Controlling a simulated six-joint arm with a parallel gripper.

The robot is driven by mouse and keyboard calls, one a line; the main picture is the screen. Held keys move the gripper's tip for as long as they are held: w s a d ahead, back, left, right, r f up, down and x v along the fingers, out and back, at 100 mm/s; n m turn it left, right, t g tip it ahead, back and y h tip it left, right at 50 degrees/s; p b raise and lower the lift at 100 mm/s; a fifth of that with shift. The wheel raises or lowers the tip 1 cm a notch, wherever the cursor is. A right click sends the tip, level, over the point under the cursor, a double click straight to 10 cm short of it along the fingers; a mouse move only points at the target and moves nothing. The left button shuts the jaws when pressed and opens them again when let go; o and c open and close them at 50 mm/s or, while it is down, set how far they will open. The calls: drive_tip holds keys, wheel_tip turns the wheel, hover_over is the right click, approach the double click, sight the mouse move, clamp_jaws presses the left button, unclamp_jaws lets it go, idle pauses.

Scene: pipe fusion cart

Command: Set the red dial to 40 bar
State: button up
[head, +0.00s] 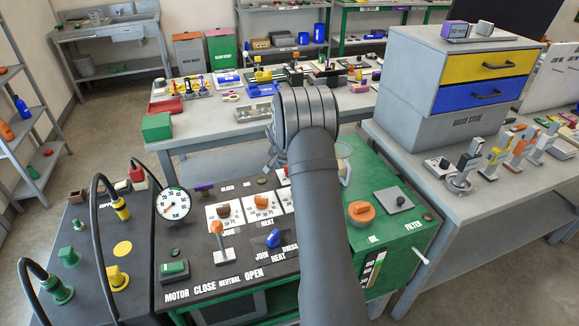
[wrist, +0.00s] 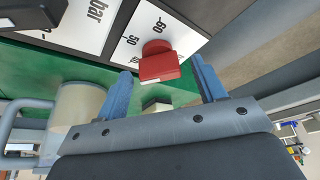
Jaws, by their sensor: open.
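The red dial (wrist: 168,66) shows in the wrist view on a white scale plate (wrist: 186,28). The numbers 60 and 50 are readable, and another number is partly hidden beside the dial. A pale mark shows on the dial's near end, but I cannot tell its reading. My gripper (wrist: 159,70) is open, with one blue finger on each side of the dial in the picture and a gap to both. I cannot tell how far its tips are from the panel.
An orange knob (head: 361,211) is right of my arm. A pale cylinder (wrist: 82,108) with a handle is near the left finger.

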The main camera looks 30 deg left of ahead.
drive_tip(key=c, duration=1)
drive_tip(key=shift+n, duration=0.8)
drive_tip(key=o, duration=1)
drive_tip(key=shift+r, duration=0.1)
